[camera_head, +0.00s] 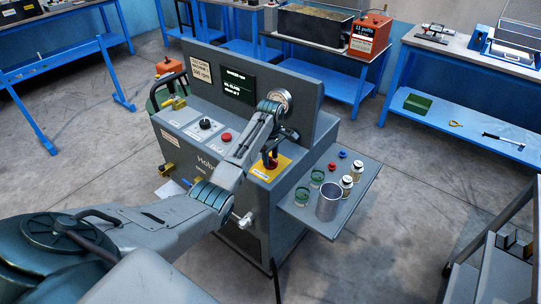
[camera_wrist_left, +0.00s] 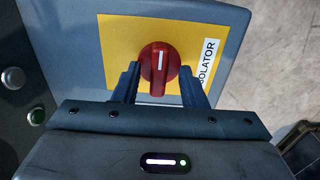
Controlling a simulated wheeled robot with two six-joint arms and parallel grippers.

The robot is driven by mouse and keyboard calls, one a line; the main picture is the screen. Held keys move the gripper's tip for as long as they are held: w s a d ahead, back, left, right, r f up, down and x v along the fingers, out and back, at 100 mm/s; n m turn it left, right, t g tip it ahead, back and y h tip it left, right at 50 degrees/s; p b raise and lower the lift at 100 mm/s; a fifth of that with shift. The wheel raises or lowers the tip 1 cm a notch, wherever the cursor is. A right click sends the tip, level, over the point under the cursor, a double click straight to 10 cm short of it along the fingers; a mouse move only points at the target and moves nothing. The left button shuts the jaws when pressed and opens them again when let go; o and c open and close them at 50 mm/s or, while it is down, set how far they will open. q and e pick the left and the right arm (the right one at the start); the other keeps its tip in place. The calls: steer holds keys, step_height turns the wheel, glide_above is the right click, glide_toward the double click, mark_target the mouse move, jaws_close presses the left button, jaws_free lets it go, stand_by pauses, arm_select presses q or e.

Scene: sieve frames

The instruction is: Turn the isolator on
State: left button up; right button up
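The isolator is a red rotary knob (camera_wrist_left: 158,72) on a yellow plate (camera_wrist_left: 118,38) with a white "ISOLATOR" label (camera_wrist_left: 207,62). In the left wrist view the knob's white mark runs up and down. In the head view the yellow plate (camera_head: 284,163) is on the machine's right front top, and the red knob (camera_head: 270,165) is partly hidden by my gripper. My left gripper (camera_head: 271,155) is over it, with one finger on each side of the knob (camera_wrist_left: 159,78). The fingers are apart; contact with the knob is unclear. My right gripper is not in view.
A side shelf (camera_head: 352,191) holds a metal cup (camera_head: 328,202) and several small jars.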

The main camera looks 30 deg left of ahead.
arm_select(q)
steer(key=shift+c, duration=0.5)
jaws_close()
